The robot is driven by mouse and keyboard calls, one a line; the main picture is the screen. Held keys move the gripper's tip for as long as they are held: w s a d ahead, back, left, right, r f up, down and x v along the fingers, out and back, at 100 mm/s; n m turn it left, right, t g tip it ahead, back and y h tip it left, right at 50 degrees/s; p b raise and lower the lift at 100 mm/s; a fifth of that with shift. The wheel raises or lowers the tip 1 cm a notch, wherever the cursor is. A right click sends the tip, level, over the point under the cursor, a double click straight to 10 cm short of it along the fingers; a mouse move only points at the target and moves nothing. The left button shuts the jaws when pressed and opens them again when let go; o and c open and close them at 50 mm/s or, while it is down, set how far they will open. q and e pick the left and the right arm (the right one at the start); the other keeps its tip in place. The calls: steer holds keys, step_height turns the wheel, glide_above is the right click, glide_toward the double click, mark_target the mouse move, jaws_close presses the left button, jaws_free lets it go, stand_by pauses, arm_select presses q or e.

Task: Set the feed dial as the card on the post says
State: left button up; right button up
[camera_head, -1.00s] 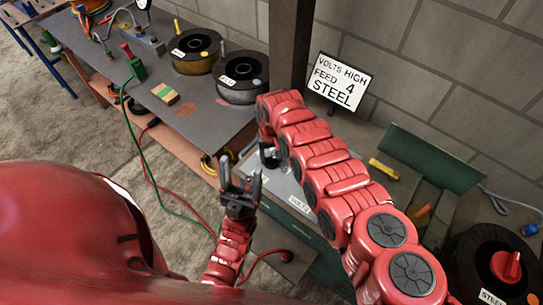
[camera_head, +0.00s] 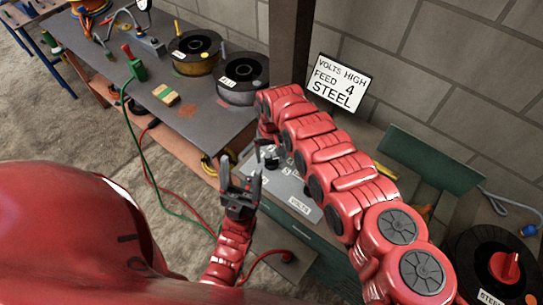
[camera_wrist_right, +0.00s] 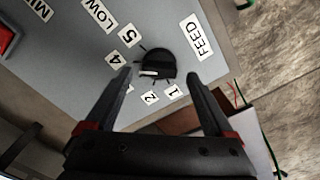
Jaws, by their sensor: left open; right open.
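The white card (camera_head: 340,82) on the post reads VOLTS HIGH, FEED 4, STEEL. The feed dial (camera_wrist_right: 160,62), a black round knob with a white mark, is on the grey panel (camera_wrist_right: 60,90) beside the FEED label (camera_wrist_right: 194,38). Its mark points left, toward the 3–4 side; I cannot tell which number exactly. Labels 5, 4, 2 and 1 show; the 3 is mostly behind a finger. My right gripper (camera_wrist_right: 159,76) is open, its fingertips on either side of the dial, contact unclear. My left gripper (camera_head: 241,182) is open and empty, left of the panel.
A VOLTS label (camera_head: 299,206) is on the panel's front. A red button (camera_wrist_right: 8,38) shows at the wrist view's left edge. The workbench (camera_head: 105,75) at left holds wire spools (camera_head: 243,78). A STEEL-marked spool (camera_head: 500,265) stands lower right. A green cable hangs by my left gripper.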

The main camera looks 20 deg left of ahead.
mark_target(272, 159)
step_height(272, 159, up, 15)
steer(key=b, duration=0.2)
steer(key=shift+r+b, duration=0.2)
steer(key=shift+b, duration=0.2)
steer(key=shift+d, duration=0.1)
